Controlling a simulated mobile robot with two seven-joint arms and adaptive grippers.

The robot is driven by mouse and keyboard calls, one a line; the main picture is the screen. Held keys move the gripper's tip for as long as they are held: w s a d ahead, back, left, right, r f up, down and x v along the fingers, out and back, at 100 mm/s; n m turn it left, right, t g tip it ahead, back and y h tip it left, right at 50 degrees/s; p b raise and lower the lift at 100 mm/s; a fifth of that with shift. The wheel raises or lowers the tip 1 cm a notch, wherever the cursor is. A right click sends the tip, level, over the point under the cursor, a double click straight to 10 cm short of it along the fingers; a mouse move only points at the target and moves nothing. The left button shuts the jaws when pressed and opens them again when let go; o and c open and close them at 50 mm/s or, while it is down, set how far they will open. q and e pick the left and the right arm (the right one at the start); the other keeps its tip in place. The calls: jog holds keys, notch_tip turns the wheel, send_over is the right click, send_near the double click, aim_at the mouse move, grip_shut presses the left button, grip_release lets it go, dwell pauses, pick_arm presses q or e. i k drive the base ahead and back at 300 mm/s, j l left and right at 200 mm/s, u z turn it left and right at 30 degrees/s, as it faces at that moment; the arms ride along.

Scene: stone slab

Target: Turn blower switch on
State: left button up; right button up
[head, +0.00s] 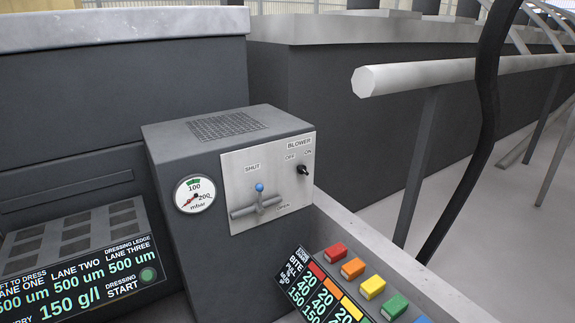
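The blower switch (303,170) is a small black knob with a short lever, on the upper right of a light metal panel (236,165). The panel is on the front of a grey box (180,138). The label BLOWER is above the switch, with OFF to the upper left and ON to the upper right. The switch is too small to tell surely which label it points at. Nothing touches it. Neither of my grippers is in view.
Left of the switch is a T-shaped valve handle (256,205) with a blue knob, between SHUT and OPEN. A pressure gauge (194,194) is further left. Coloured buttons (353,269) and displays (85,283) lie below. A thick rail (450,73) and a black hose-like strand (487,100) are at right.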

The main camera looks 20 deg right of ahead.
aim_at(302, 170)
jog(key=i+j+z, duration=0.1)
jog(key=i+j, duration=0.7)
jog(key=i, duration=0.1)
